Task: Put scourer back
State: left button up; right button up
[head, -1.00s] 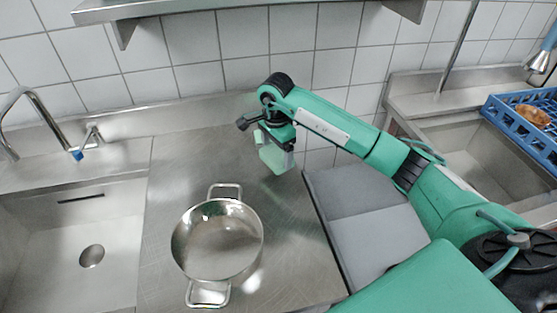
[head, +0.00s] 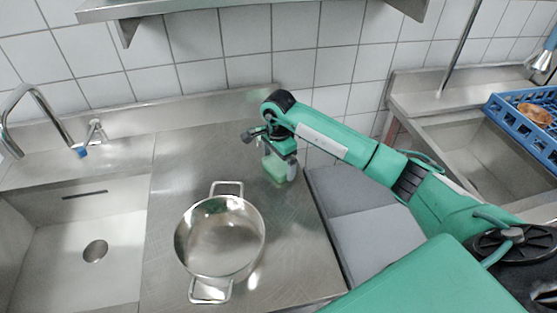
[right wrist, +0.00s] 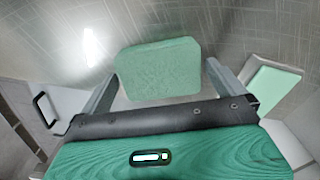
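The scourer (head: 273,168) is a green block at the back right of the steel counter (head: 185,165), under my right gripper (head: 279,160). In the right wrist view the scourer (right wrist: 160,70) sits between the two grey fingertips of my right gripper (right wrist: 161,70), which lie close along its two side edges. The gripper points down near the wall. I cannot tell whether the scourer touches the counter. My left gripper is not in view.
A steel pot (head: 220,240) with two handles stands on the counter, in front and left of the scourer. A sink (head: 75,245) with a tap (head: 35,110) is at the left. A blue rack (head: 525,120) is at the right. A pale green patch (right wrist: 273,88) shows in the wrist view.

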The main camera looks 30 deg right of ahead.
aim_at(278, 163)
jog(key=shift+r, duration=0.15)
notch_tip(278, 163, up, 12)
jog(key=b, duration=0.3)
jog(key=shift+s, duration=0.1)
dwell(0.6)
